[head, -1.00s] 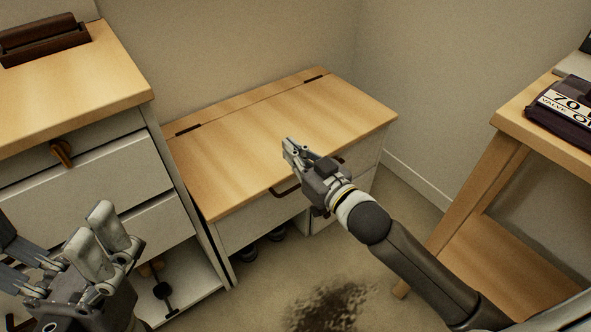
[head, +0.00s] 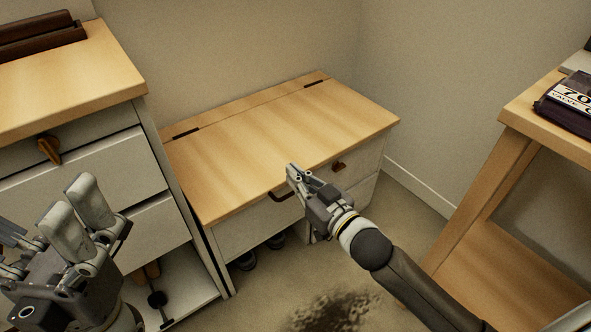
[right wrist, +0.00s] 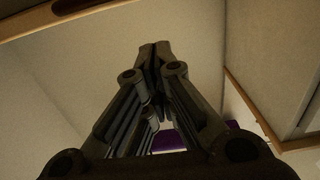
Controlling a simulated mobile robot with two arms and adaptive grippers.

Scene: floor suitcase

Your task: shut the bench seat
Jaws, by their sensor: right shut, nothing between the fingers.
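The bench seat (head: 270,135) is a wooden lid with two dark hinges along its back strip. It lies flat on the white bench box, with no gap visible along its front edge. A dark handle (head: 280,196) shows below that edge. My right gripper (head: 291,170) is shut and empty, at the lid's front edge in the head view; whether it touches the lid I cannot tell. Its closed fingers also show in the right wrist view (right wrist: 154,48). My left gripper (head: 75,198) is at the lower left, fingers apart and empty, in front of the white drawers.
A drawer cabinet (head: 70,95) with a wooden top stands close on the left. A wooden table (head: 520,120) with a dark labelled object stands on the right. A brown knob (head: 339,166) is on the bench front. Floor with a dark stain lies in front.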

